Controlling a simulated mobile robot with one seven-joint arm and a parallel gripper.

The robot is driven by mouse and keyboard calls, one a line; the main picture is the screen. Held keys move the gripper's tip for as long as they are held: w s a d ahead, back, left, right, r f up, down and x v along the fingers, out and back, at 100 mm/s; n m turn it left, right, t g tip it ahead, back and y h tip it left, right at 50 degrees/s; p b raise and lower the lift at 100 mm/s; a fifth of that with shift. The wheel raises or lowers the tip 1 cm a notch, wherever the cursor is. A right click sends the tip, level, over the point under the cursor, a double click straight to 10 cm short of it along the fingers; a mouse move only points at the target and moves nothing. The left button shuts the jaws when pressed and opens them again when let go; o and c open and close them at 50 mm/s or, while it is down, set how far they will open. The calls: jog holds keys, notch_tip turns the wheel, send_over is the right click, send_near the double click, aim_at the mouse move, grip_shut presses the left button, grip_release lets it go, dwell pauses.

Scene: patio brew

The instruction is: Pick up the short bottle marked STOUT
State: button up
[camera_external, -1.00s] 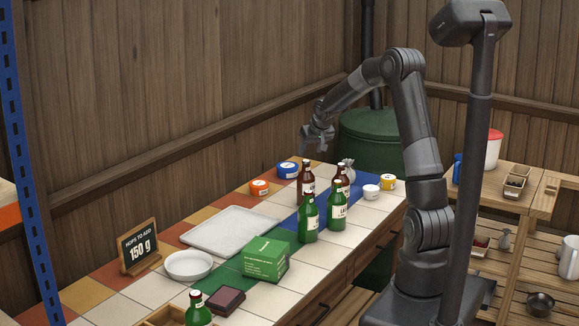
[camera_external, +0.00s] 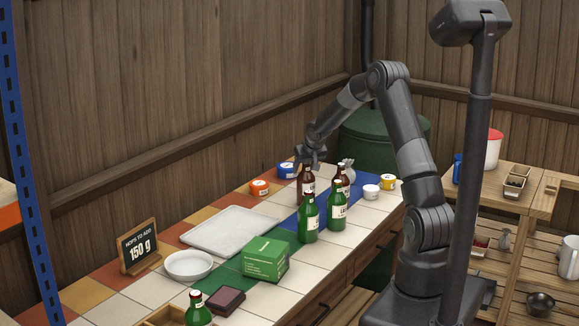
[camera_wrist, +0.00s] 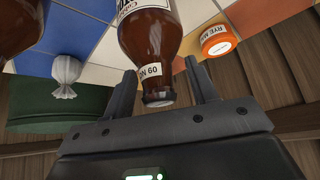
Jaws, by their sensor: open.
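My gripper (camera_external: 312,158) is open at the top of the left brown bottle (camera_external: 306,186) on the tiled counter. In the wrist view the same brown bottle (camera_wrist: 150,40) has its cap and neck between the open fingers of my gripper (camera_wrist: 162,80), apart from both. Its neck label reads "...ON 60"; its body label is cut off. A second brown bottle (camera_external: 341,177) stands to its right and shows partly at the wrist view's left edge (camera_wrist: 14,25). Two green bottles (camera_external: 309,218) (camera_external: 338,214) stand in front. I cannot read STOUT on any label.
An orange tub (camera_external: 260,188), a blue tub (camera_external: 288,171) and a grey pouch (camera_external: 348,170) stand near the bottles. A green box (camera_external: 266,260), a pale tray (camera_external: 212,230) and another green bottle (camera_external: 198,312) are farther left.

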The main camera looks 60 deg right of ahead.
jog(key=shift+c, duration=0.3)
grip_shut()
dwell(0.6)
